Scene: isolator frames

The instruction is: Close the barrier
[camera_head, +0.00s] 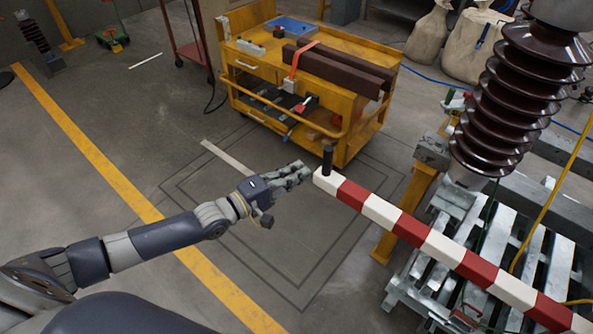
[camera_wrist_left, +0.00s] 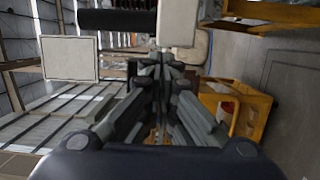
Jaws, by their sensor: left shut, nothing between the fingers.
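The barrier (camera_head: 411,232) is a red and white striped bar. It runs from the middle of the head view to the lower right corner. A short black upright handle (camera_head: 328,160) stands near its white free end. My left gripper (camera_head: 305,172) is shut and empty, with its fingertips just left of the bar's white end. I cannot tell whether they touch it. In the left wrist view the shut fingers (camera_wrist_left: 160,62) point at a white block, the bar's end (camera_wrist_left: 176,22), with the black handle (camera_wrist_left: 117,22) beside it. My right gripper is not in view.
A yellow tool cart (camera_head: 254,68) stands behind the bar's end. A brown ribbed insulator (camera_head: 511,95) and a grey metal rack (camera_head: 497,232) stand at the right. A yellow floor line (camera_head: 88,148) crosses the left.

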